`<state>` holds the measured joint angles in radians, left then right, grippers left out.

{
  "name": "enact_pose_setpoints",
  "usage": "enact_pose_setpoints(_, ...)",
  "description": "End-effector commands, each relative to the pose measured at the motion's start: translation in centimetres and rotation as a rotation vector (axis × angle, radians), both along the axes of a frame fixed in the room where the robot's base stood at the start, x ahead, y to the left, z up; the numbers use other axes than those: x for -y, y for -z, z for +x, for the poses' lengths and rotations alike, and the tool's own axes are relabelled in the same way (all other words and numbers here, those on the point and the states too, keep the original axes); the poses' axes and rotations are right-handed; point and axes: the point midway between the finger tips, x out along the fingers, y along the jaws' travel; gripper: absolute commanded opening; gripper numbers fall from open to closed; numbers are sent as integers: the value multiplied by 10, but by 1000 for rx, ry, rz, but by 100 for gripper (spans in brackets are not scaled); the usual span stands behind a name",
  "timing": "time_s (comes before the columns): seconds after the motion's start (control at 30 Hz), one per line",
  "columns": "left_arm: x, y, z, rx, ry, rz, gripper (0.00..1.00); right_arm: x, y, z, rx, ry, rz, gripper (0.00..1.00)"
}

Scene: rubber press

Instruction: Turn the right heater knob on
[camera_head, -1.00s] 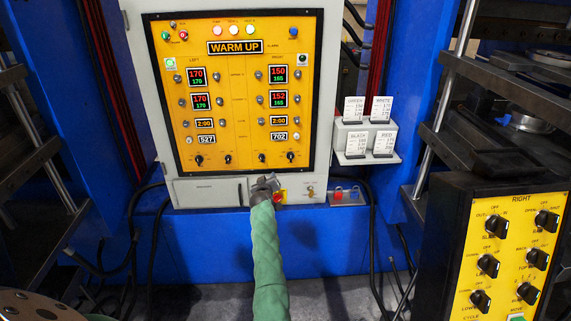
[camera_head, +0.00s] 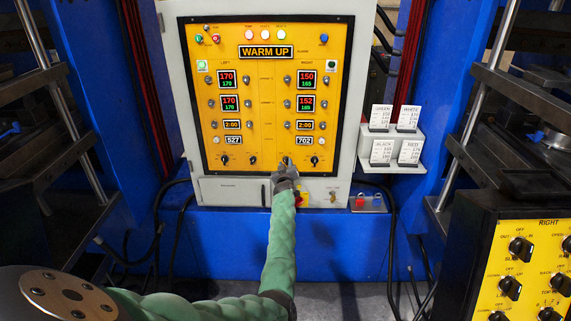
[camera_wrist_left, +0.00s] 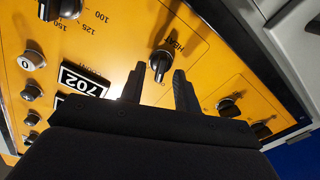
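The right heater knob is a black knob (camera_head: 287,160) in the bottom row of the yellow panel (camera_head: 265,100). In the left wrist view the knob (camera_wrist_left: 160,62) sits beside the "HEAT" label, below the 702 display in the head view. My left gripper (camera_head: 286,168) is at the panel's lower edge, right at this knob. In the left wrist view its two dark fingers (camera_wrist_left: 159,72) stand apart, with the knob between or just past their tips. Contact cannot be told. The knob's setting is too unclear to read. My right gripper is out of view.
A scale-marked knob (camera_wrist_left: 70,6) lies to one side of the heater knob, and another black knob (camera_wrist_left: 228,105) to the other. A red button (camera_head: 299,200) is below the panel. A card rack (camera_head: 393,160) and a right control box (camera_head: 480,250) stand at the right.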

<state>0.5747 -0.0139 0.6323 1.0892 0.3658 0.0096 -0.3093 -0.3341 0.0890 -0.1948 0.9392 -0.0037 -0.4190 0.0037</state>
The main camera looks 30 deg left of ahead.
Motion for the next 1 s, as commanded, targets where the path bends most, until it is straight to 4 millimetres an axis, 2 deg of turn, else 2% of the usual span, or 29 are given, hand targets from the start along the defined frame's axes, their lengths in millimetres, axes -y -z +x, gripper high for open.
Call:
enact_pose_setpoints(0.43, -4, 1, 6, -2, -1, 0, 32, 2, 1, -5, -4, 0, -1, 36)
enact_pose_setpoints(0.6, -4, 1, 6, -2, -1, 0, 0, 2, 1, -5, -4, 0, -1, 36)
enact_pose_setpoints(1.0, -4, 0, 6, -26, -1, 40, 0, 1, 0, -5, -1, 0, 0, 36)
